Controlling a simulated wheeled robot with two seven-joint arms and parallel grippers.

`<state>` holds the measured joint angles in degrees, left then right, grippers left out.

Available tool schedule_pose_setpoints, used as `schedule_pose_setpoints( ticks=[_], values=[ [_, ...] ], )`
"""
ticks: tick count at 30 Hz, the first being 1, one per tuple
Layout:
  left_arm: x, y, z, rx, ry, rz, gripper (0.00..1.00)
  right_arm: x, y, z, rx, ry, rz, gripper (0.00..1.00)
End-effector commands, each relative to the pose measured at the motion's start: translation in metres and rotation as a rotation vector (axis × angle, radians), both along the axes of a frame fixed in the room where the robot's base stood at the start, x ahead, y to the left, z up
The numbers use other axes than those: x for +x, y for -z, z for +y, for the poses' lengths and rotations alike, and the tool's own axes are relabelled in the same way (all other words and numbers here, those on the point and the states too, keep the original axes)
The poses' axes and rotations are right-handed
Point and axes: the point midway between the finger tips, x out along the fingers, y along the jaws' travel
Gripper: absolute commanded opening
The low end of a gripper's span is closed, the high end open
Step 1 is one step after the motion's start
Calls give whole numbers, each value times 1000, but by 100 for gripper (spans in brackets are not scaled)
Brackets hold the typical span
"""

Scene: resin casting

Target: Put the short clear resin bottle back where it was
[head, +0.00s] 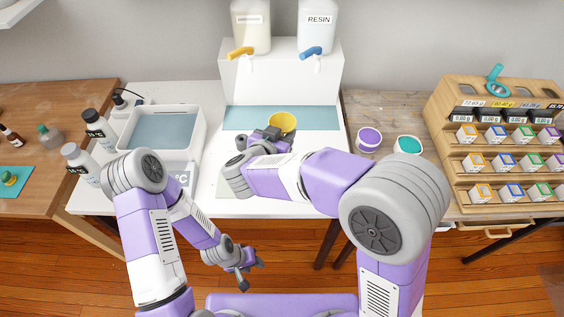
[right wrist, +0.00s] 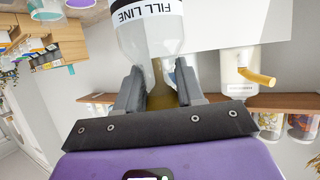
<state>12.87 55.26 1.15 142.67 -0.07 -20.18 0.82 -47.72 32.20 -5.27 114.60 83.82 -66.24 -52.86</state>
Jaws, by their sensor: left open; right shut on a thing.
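My right gripper (head: 268,138) is over the white table, close in front of a round yellow shape (head: 284,122). In the right wrist view my right gripper (right wrist: 158,90) is shut on the narrow part of a clear bottle (right wrist: 148,42). The bottle has a white band reading FILL LINE, and amber shows between the jaws. I cannot tell from the head view whether the yellow shape is part of this bottle; my gripper and arm hide much there. My left gripper (head: 246,272) is open and empty, low in front of the table.
A water bath (head: 205,125) and capped bottles (head: 78,158) stand at left. Two dispensers (head: 318,30) stand on a white stand behind. Purple (head: 369,138) and teal (head: 408,145) cups and a tiered rack (head: 500,130) are at right. Small bottles (head: 50,137) stand on the left wooden table.

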Motion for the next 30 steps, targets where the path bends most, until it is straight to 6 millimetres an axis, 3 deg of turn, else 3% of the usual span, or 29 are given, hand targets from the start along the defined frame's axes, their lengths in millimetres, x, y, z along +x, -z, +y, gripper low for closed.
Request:
schedule_pose_setpoints(
  ticks=[6,11,19,30],
  values=[
    [-1,20,0,0,-1,1,43,0,39,0,-3,-1,1,0],
    [-1,26,0,0,-1,1,43,0,52,0,-1,0,-1,0],
    [-1,46,0,0,0,1,43,0,92,0,-1,1,1,0],
    [0,46,0,0,0,1,43,0,95,0,0,-1,-1,0]
  ],
)
